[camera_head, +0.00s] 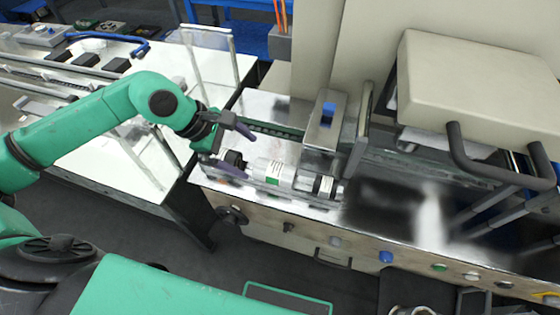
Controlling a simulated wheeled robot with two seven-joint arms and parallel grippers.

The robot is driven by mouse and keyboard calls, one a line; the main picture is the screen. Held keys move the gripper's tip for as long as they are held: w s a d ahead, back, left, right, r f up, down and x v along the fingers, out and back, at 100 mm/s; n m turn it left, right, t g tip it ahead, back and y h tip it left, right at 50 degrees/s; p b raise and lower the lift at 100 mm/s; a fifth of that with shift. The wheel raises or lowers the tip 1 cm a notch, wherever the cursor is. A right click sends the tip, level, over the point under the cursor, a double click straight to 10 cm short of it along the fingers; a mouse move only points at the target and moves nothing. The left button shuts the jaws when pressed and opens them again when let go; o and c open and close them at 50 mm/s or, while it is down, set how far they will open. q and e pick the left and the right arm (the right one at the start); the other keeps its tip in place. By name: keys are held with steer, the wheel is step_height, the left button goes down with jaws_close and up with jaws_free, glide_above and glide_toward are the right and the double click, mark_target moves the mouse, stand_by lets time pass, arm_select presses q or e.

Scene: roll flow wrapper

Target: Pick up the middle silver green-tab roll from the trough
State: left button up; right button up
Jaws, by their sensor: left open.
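Several rolls lie in a row in the trough (275,192) at the left end of the metal machine bed. The middle roll is silver with a green tab (270,172). A dark roll end (233,159) shows to its left, partly hidden by my gripper. A silver roll with a black band (322,185) lies to its right. My left gripper (241,151) is open and empty, with its two dark fingers apart, over the left end of the trough. Its fingers are just left of the green-tab roll and not around it. My right gripper is not in view.
A large beige housing (480,90) with a dark handle overhangs the bed at right. A white table (110,150) with clear panels stands at left. Knobs and buttons (386,257) line the front.

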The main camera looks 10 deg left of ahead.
mark_target(270, 169)
arm_select(q)
steer(key=p+x, duration=0.4)
steer(key=x, duration=0.7)
steer(key=shift+w+d, duration=0.1)
steer(key=shift+d, duration=0.05)
steer(key=shift+d+f, duration=0.1)
steer(key=shift+f, duration=0.2)
steer(key=shift+w+f, duration=0.1)
jaws_close()
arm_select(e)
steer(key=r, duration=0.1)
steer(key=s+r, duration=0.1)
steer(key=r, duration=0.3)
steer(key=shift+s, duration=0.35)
